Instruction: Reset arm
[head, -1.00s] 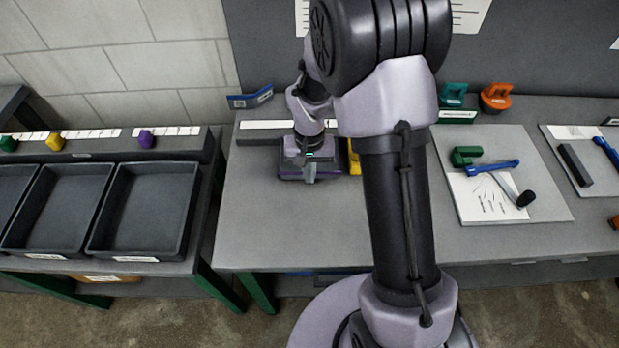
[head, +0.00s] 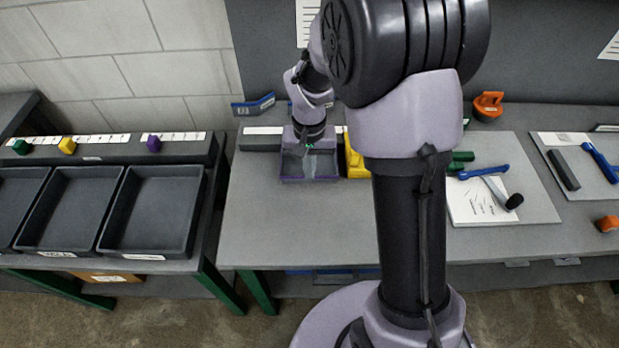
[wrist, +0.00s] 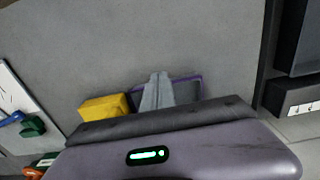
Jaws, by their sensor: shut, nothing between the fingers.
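My gripper (head: 307,158) is shut and empty, at the back left of the grey workbench (head: 290,225). In the head view it shows over a small dark tray with a purple rim (head: 310,181) and hides its back part. In the wrist view the closed grey fingers (wrist: 158,90) overlap the same purple-rimmed tray (wrist: 190,88). I cannot tell the exact height of the fingertips above it. A yellow block or bin (head: 355,162) stands just right of the tray, partly hidden by my arm. It also shows in the wrist view (wrist: 103,107).
A board with a blue-handled tool (head: 485,171) lies right of my arm. The bench front is clear.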

